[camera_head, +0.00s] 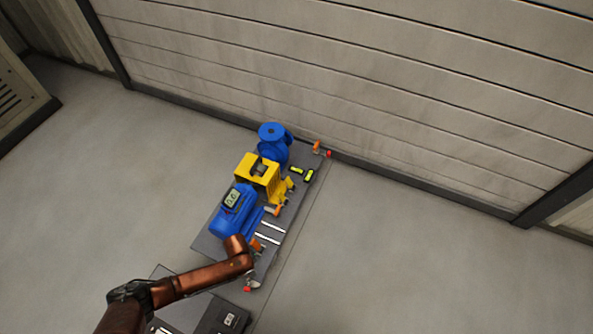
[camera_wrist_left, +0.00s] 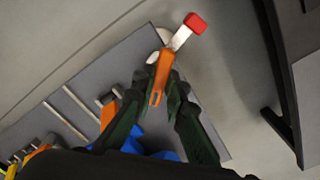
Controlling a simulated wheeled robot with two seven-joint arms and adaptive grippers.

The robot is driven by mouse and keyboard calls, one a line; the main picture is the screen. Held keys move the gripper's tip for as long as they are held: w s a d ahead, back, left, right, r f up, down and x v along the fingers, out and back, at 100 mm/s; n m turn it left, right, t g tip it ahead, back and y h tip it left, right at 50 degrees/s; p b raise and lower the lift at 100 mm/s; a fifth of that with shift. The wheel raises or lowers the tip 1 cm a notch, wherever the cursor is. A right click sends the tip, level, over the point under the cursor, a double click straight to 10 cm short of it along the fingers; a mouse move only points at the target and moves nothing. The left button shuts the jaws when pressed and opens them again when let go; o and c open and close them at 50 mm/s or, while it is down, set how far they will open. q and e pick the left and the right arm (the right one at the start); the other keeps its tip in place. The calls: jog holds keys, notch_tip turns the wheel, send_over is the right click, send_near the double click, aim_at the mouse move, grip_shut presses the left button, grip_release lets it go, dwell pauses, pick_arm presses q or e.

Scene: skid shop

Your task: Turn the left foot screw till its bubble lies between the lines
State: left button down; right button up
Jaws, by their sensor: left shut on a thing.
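The foot screw in my grip shows in the left wrist view as an orange handle (camera_wrist_left: 163,72) with a pale metal bar and a red end (camera_wrist_left: 195,22). My left gripper (camera_wrist_left: 160,88) has its dark green fingers on both sides of the orange handle, shut on it. In the head view the red end (camera_head: 247,289) shows at the near end of the grey skid (camera_head: 208,243), beside my arm. A black level with two yellow-green vials (camera_head: 302,172) sits toward the skid's far end. Its bubbles and lines are too small to read. My right gripper is not in view.
The skid carries a blue motor (camera_head: 231,219), a yellow guard (camera_head: 258,175) and a blue pump (camera_head: 272,145). Another orange lever with a red end (camera_head: 329,154) is at the far corner, near the wall. Floor to the right is clear.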

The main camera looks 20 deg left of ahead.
pick_arm(q)
jog(key=shift+r+n+p, duration=0.25)
jog(key=shift+n+p, duration=0.35)
jog(key=shift+n, duration=0.1)
jog(key=shift+f+n+p, duration=0.2)
jog(key=shift+n+p, duration=0.15)
jog(key=shift+n, duration=0.25)
jog(key=c, duration=1.8)
grip_release()
